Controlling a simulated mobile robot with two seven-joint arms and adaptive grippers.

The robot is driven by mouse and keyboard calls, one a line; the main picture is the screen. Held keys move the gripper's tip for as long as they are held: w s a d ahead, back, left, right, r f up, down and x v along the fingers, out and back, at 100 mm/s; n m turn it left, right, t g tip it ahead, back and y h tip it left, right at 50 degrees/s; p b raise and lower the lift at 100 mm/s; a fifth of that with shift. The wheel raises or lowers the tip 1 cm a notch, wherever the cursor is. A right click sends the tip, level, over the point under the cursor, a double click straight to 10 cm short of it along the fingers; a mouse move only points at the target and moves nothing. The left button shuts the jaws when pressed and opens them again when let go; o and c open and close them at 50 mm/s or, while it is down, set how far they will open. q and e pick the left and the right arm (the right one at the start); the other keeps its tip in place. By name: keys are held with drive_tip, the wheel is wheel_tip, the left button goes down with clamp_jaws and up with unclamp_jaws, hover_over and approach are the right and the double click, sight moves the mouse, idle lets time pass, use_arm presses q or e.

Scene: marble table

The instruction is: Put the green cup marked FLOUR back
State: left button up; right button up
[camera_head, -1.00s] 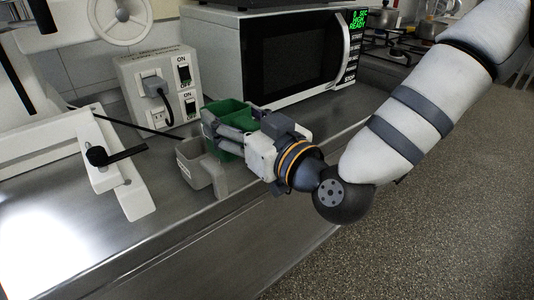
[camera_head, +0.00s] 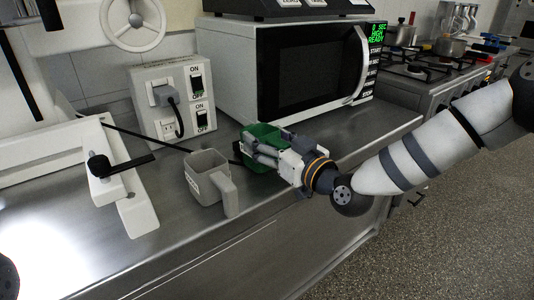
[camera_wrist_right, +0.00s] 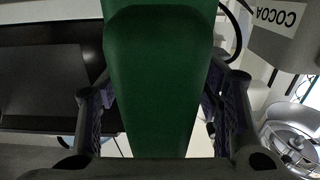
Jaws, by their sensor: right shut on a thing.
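The green cup (camera_head: 262,135) is right of the grey cup in the head view, in front of the microwave. My right gripper (camera_head: 262,152) is shut on it, with the arm coming in from the right. In the right wrist view the green cup (camera_wrist_right: 158,80) fills the middle between the two fingers. No FLOUR marking shows on the visible side. I cannot tell whether its base touches the counter. My left gripper is not in view.
A grey cup (camera_head: 206,170) stands on the metal counter (camera_head: 190,232); its COCOA label (camera_wrist_right: 276,15) shows in the wrist view. A switch box (camera_head: 168,95) and a microwave (camera_head: 300,70) stand behind. A white machine (camera_head: 135,205) is at left. The counter's front edge is close.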

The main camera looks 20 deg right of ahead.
drive_tip(key=f, duration=0.2)
drive_tip(key=shift+w+d+f, duration=0.2)
drive_tip(key=shift+w+f, duration=0.1)
drive_tip(key=shift+f, duration=0.05)
drive_tip(key=shift+s+f, duration=0.1)
drive_tip(key=shift+f, duration=0.3)
drive_tip(key=o, duration=1.9)
drive_tip(key=shift+f, duration=0.15)
drive_tip(key=shift+r, duration=0.2)
